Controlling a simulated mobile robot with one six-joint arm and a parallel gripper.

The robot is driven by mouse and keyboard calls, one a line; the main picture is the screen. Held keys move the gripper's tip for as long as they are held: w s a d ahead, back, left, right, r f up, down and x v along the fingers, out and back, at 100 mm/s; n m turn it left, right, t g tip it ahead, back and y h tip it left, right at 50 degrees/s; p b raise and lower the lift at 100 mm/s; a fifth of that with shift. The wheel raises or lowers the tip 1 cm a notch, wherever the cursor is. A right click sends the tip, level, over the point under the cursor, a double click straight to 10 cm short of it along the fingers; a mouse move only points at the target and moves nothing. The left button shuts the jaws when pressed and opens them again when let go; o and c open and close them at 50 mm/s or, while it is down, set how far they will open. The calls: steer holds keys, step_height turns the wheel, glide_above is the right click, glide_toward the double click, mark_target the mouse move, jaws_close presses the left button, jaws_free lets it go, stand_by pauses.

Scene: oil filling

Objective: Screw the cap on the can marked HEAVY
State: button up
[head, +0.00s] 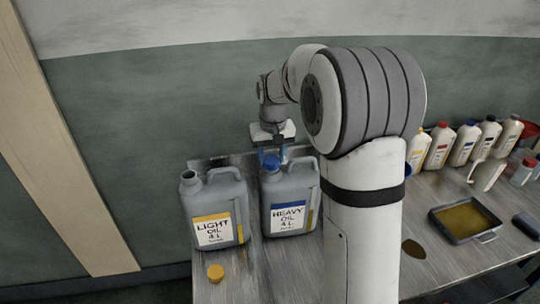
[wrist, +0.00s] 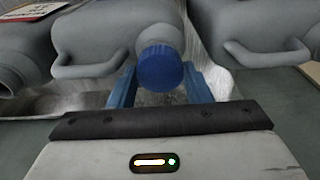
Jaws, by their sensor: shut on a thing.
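The HEAVY can (head: 290,212) is grey with a blue-banded label and stands upright on the bench. Its blue cap (head: 271,162) is at the top of its neck; the cap also shows in the wrist view (wrist: 160,67), in line with the grey neck. Whether it is threaded down I cannot tell. My gripper (head: 271,155) is above the can, its blue fingers shut on the cap from both sides, as the wrist view (wrist: 160,88) shows. My arm hides the area to the can's right.
The LIGHT can (head: 215,205) stands to the left with an uncapped neck; a yellow cap (head: 215,272) lies before it. Another grey can (wrist: 20,45) is at the wrist view's left. Several bottles (head: 465,145) and an oil tray (head: 490,238) are at right.

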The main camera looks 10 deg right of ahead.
steer(key=shift+f, duration=0.3)
steer(key=o, duration=1)
steer(key=shift+r, duration=0.15)
steer(key=r, duration=0.4)
steer(key=r+b, duration=0.1)
steer(key=r, duration=0.2)
steer(key=shift+s, duration=0.4)
steer(key=shift+s+r, duration=0.15)
steer(key=shift+r, duration=0.05)
steer(key=shift+t, duration=0.9)
steer(key=s+f, duration=0.2)
steer(key=s, duration=0.7)
steer(key=s+f, duration=0.2)
steer(key=s, duration=0.7)
steer(key=s+f, duration=0.2)
steer(key=s, duration=0.7)
steer(key=shift+s+a, duration=0.15)
steer(key=shift+s, duration=0.25)
